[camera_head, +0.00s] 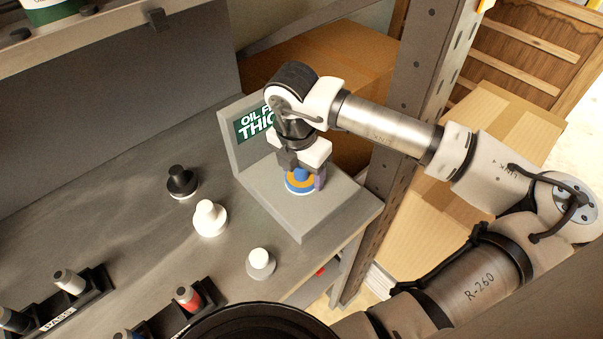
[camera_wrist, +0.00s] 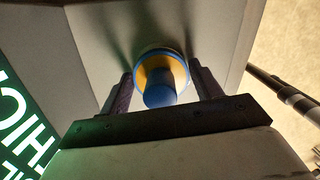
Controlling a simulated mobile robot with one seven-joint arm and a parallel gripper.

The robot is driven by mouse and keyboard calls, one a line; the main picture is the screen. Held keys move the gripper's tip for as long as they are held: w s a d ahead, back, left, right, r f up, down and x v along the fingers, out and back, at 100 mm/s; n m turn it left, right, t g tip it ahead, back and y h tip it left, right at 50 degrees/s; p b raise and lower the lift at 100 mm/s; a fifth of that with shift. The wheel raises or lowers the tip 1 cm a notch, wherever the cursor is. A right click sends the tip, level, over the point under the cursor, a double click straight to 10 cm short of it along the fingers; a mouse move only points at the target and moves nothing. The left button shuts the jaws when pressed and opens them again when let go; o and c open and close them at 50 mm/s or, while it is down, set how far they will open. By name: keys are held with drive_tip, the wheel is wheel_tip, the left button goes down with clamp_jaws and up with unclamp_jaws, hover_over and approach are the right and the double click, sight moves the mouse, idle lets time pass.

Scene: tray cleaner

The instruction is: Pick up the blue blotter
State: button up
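The blue blotter (camera_head: 300,175) has a blue knob, an orange-yellow ring and a pale base with a blue edge. It stands on the grey stand (camera_head: 305,223) with the green sign, at the right end of the bench. My gripper (camera_head: 303,170) points down right over it. In the wrist view the blotter (camera_wrist: 160,92) sits between the two dark fingers of my gripper (camera_wrist: 162,82). The fingers are apart, with a visible gap on each side of the knob. How low the fingertips reach beside the base is hard to tell.
A black-knobbed blotter (camera_head: 181,181), a white one (camera_head: 209,217) and another pale one (camera_head: 261,261) stand left of the stand. Black racks with vials (camera_head: 70,281) are at the lower left. A metal post (camera_head: 405,120) rises on the right, with cardboard boxes (camera_head: 500,130) behind it.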

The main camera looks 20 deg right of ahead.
drive_tip(key=c, duration=0.6)
drive_tip(key=shift+r, duration=0.15)
